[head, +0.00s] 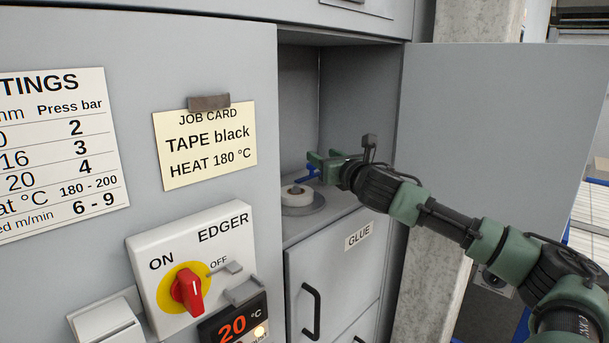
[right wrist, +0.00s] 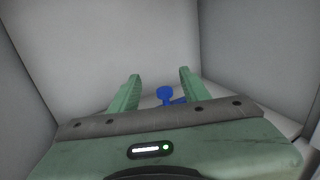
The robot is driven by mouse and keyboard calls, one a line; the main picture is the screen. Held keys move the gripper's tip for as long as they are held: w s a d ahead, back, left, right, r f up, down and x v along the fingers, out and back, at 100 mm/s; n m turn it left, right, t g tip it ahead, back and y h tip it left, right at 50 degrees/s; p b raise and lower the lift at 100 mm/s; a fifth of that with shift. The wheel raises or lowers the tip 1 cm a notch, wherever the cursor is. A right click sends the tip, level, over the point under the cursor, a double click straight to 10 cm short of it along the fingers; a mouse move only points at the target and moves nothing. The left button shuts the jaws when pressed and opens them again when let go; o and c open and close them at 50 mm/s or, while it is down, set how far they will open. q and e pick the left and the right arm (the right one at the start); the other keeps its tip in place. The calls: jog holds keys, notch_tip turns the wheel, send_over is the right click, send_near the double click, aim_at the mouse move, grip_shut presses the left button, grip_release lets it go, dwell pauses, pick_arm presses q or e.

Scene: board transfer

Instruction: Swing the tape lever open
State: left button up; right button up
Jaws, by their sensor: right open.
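The blue tape lever (head: 307,176) is inside the open compartment, above a white tape roll (head: 297,196) on a grey disc. My right gripper (head: 314,165) reaches into the compartment from the right, with its fingers at the lever and partly hiding it. In the right wrist view, the lever's blue round knob (right wrist: 164,93) shows between the two green fingers of the open gripper (right wrist: 158,88), with gaps on both sides. I cannot tell how deep the knob sits between the fingers. My left gripper is not in view.
The compartment's grey door (head: 500,130) stands open at the right, behind my right arm. A GLUE drawer front (head: 335,265) with a black handle is below. The panel at left carries a job card (head: 205,150) and an EDGER switch box (head: 200,260) with a red knob.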

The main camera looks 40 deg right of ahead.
aim_at(311, 170)
notch_tip(311, 170, down, 4)
jog(key=b, duration=0.3)
jog(key=shift+f+b, duration=0.2)
jog(key=shift+b, duration=0.1)
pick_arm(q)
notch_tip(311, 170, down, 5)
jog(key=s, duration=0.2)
pick_arm(e)
jog(key=shift+f, duration=0.25)
jog(key=shift+w, duration=0.15)
jog(key=shift+w+d+r+p, duration=0.25)
jog(key=shift+w+r+p, duration=0.1)
jog(key=shift+w+p, duration=0.15)
jog(key=p+x, duration=0.2)
jog(key=x, duration=0.3)
jog(key=shift+f+p, duration=0.15)
jog(key=shift+p, duration=0.25)
jog(key=shift+w+d+f, duration=0.1)
jog(key=shift+w+d, duration=0.05)
jog(key=shift+w, duration=0.5)
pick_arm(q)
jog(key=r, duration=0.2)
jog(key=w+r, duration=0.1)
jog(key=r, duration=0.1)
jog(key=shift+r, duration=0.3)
pick_arm(e)
grip_shut()
